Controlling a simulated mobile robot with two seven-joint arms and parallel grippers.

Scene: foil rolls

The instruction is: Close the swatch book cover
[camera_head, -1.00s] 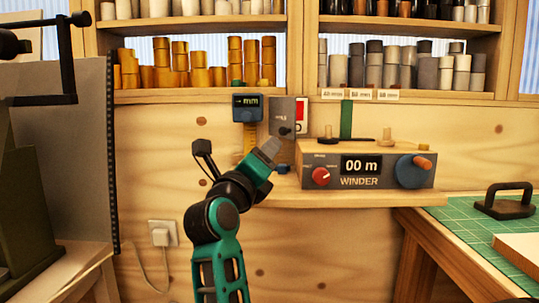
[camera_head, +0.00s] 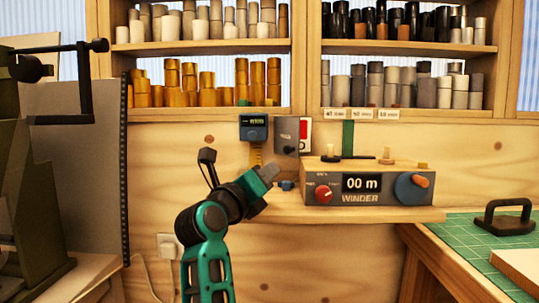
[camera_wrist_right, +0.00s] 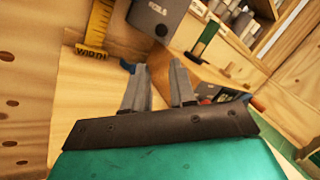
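I cannot make out a swatch book for certain. A pale, flat, book-like slab (camera_head: 522,266) lies on the green mat at the lower right of the head view, cut off by the frame edge; I cannot tell whether it is the swatch book or has a cover. My right gripper (camera_head: 270,172) is raised in front of the wall, left of the winder and far from the slab. In the right wrist view, its two grey fingers (camera_wrist_right: 160,80) stand apart with nothing between them. My left gripper is not in view.
The winder (camera_head: 365,185) sits on a wooden wall shelf (camera_head: 350,214) just right of my right gripper. A green cutting mat (camera_head: 468,230) with a black-handled tool (camera_head: 503,220) is on the right table. A dark machine with a crank (camera_head: 85,85) stands at left.

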